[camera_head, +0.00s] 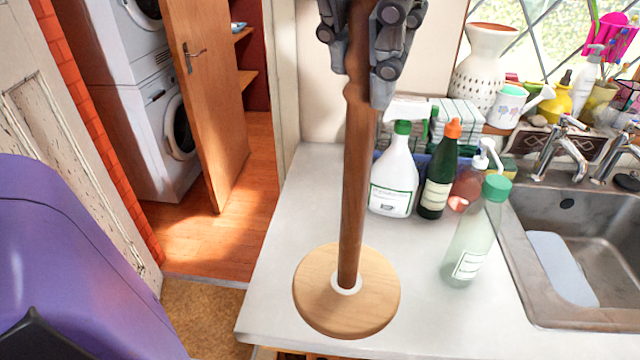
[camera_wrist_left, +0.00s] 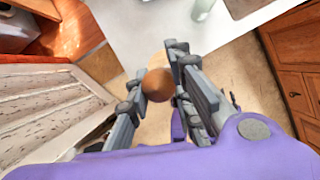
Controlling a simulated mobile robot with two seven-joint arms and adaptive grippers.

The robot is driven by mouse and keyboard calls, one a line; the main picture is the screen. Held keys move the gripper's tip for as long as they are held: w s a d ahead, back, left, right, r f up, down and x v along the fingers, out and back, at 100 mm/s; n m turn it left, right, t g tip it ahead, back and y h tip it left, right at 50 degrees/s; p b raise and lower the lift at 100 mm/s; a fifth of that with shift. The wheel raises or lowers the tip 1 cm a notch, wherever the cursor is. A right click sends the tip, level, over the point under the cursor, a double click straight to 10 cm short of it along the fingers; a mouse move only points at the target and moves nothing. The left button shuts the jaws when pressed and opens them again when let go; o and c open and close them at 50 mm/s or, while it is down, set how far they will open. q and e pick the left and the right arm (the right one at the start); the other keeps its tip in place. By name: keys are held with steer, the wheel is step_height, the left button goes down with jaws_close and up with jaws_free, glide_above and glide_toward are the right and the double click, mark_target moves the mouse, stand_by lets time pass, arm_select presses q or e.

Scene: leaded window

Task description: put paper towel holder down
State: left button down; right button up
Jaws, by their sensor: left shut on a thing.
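The paper towel holder is a brown wooden rod (camera_head: 354,180) on a round pale wooden base (camera_head: 375,310), upright or nearly so in the head view. No paper roll is on it. My left gripper (camera_head: 362,45) is shut on the upper rod. In the left wrist view, the holder's rounded top (camera_wrist_left: 158,85) sits between the fingers (camera_wrist_left: 160,88), with floor behind it and the counter beyond. In the head view the base overlaps the white counter (camera_head: 300,210) near its front left. I cannot tell whether it touches the counter. My right gripper is not in view.
A white spray bottle (camera_head: 393,175), dark green bottle (camera_head: 437,180), pink-red pump bottle (camera_head: 468,185) and clear green-capped bottle (camera_head: 475,240) stand right of the rod. A metal sink (camera_head: 545,210) is farther right. The counter's left part is bare. A wooden door (camera_head: 215,100) stands open at left.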

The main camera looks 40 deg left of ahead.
arm_select(q)
steer(key=shift+a+f, duration=0.15)
steer(key=w+a+f+p, duration=0.1)
steer(key=w+a+f, duration=0.8)
steer(key=f, duration=0.3)
steer(key=shift+a+f, duration=0.35)
steer(key=shift+a, duration=0.2)
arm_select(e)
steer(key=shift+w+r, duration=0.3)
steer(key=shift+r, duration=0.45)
arm_select(q)
steer(key=shift+f, duration=0.2)
steer(key=c, duration=1.6)
jaws_free()
steer(key=shift+o, duration=0.2)
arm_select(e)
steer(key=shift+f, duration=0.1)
